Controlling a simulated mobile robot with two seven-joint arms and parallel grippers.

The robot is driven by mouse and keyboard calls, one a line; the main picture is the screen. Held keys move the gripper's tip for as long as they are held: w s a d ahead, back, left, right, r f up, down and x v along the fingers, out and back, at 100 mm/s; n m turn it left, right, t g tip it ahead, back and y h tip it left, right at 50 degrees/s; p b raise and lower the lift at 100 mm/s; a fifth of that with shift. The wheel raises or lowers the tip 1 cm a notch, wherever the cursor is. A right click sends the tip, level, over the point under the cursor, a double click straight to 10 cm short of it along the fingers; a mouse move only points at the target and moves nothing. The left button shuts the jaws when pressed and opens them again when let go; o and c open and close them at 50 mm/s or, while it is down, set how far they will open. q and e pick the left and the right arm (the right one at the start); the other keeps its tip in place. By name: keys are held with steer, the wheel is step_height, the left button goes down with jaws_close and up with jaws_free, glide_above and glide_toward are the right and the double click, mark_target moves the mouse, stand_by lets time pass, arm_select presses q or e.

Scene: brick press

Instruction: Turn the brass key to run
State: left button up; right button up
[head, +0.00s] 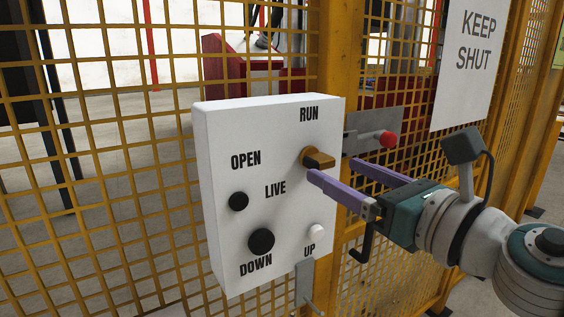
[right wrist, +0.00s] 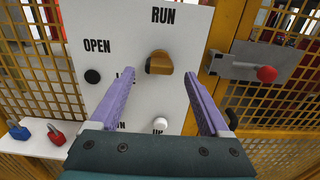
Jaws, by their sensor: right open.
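The brass key (head: 318,158) sits in the white control box (head: 225,125), below the RUN label and right of the OPEN label. Its grip lies roughly level, and I cannot tell which mark it points to. My right gripper (head: 333,169) is open in front of the box, its two purple fingers reaching toward the key. In the right wrist view the key (right wrist: 159,63) shows between and just beyond the fingertips (right wrist: 160,75), with nothing held. The fingers partly hide the LIVE label in that view. My left gripper is not in view.
The box also bears a small black button (head: 238,201), a larger black button (head: 261,241) and a white button (head: 316,231). A latch with a red knob (head: 388,139) is right of it. Yellow mesh fencing (head: 100,150) surrounds it. Blue (right wrist: 18,131) and red (right wrist: 56,135) padlocks sit at lower left.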

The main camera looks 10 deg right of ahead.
mark_target(319, 162)
steer(key=shift+x, duration=1.45)
steer(key=shift+c, duration=0.2)
jaws_close()
